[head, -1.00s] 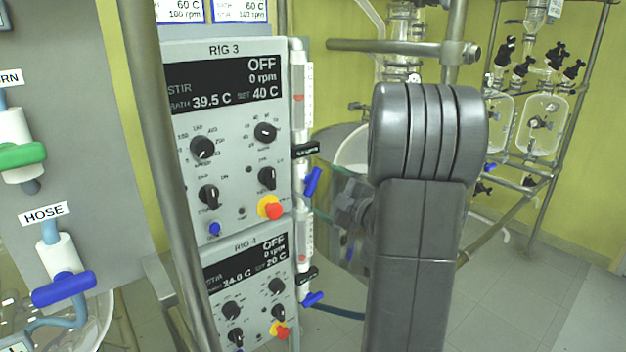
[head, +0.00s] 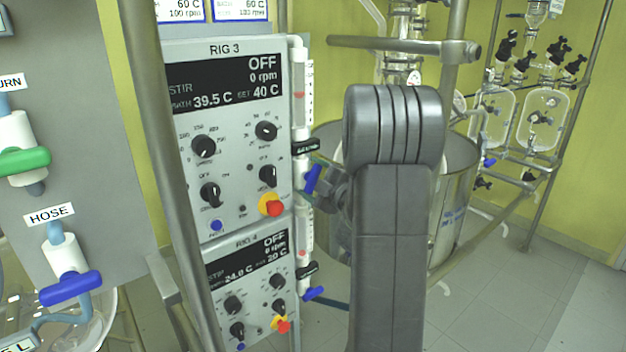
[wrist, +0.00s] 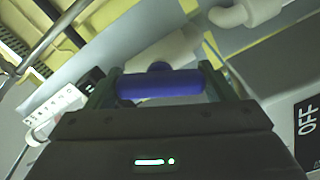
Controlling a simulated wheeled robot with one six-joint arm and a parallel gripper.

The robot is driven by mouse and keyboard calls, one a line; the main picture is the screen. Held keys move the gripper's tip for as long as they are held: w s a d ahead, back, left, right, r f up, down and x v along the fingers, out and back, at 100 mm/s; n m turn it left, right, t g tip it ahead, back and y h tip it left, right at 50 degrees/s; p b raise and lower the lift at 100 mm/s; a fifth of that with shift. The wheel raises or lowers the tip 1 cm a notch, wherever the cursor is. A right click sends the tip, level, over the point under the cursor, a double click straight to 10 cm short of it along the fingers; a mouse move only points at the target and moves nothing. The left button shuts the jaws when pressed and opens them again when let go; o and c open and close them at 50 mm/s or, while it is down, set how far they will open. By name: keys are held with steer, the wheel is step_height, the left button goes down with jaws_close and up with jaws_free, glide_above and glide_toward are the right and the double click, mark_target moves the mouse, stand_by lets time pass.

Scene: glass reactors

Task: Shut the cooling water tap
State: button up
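A blue tap lever (head: 313,179) is on the white vertical pipe at the right edge of the RIG 3 panel. It is tilted steeply, close to the pipe's direction. My gripper (head: 335,192) is just right of it in the head view, partly hidden by my arm. In the wrist view, a blue lever (wrist: 160,84) lies crosswise between the two widely spaced fingers of my gripper (wrist: 160,78). The fingers are close to its two ends; whether they touch it I cannot tell. The pipe behind it is partly hidden.
The RIG 3 panel (head: 228,135) is left of the pipe, with RIG 4 (head: 250,290) below. A second blue lever (head: 313,293) is lower on the pipe. A black tag-like handle (head: 305,147) is just above the upper lever. A metal post (head: 160,150) stands in front. A steel vessel (head: 455,200) is behind my arm.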

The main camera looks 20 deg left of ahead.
steer(key=shift+m, duration=0.4)
steer(key=shift+m+b, duration=0.3)
steer(key=shift+m, duration=0.7)
steer(key=m, duration=0.3)
steer(key=shift+m, duration=0.4)
steer(key=m+p, duration=0.1)
steer(key=m, duration=0.4)
steer(key=shift+m+p, duration=0.3)
steer(key=shift+m, duration=0.1)
steer(key=o, duration=1)
steer(key=shift+c, duration=0.2)
steer(key=b+v, duration=0.2)
steer(key=v, duration=1.2)
steer(key=shift+a, duration=0.15)
